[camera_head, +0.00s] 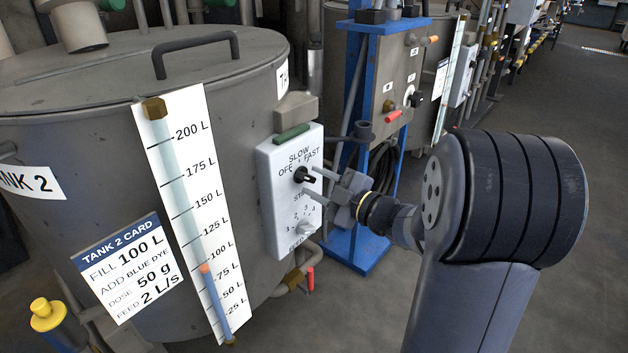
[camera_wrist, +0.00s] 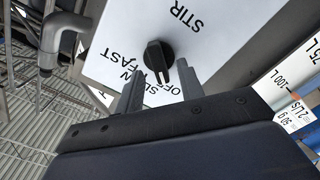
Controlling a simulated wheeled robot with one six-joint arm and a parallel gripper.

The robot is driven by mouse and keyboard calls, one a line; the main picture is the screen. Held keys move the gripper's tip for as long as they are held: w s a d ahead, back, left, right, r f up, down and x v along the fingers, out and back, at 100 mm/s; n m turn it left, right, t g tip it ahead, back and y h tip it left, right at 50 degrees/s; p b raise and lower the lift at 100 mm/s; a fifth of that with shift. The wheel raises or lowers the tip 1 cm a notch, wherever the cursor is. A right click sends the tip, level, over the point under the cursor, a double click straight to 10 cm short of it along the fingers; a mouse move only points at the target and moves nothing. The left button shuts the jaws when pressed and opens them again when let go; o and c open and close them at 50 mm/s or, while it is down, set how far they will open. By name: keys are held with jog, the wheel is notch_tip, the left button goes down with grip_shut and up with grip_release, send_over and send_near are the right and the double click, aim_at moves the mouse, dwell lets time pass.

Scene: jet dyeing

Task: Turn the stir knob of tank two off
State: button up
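Tank two (camera_head: 90,110) is a grey drum at the left with a white control box (camera_head: 268,205) on its side. The black stir knob (camera_head: 301,174) sits on the box below the words OFF, SLOW and FAST. My gripper (camera_head: 309,181) is in front of it, fingers apart. In the wrist view the knob (camera_wrist: 158,55) shows just beyond and between the open fingertips (camera_wrist: 160,68), apparently not gripped. Its pointed end faces down in that picture, towards the speed words. The fingers partly cover the lettering, so I cannot tell which word it points at.
A smaller feed knob (camera_head: 305,228) is lower on the same box. A level gauge (camera_head: 200,190) and a tank card (camera_head: 128,268) are left of it. A blue stand with a grey panel (camera_head: 398,85) is behind my gripper. The floor at the right is clear.

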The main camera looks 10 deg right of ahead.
jog(key=p+v, duration=0.2)
jog(key=v, duration=0.7)
jog(key=shift+s, duration=0.2)
jog(key=b+x, duration=0.2)
jog(key=x, duration=0.9)
jog(key=shift+d+b, duration=0.1)
jog(key=shift+b, duration=0.25)
jog(key=shift+d, duration=0.1)
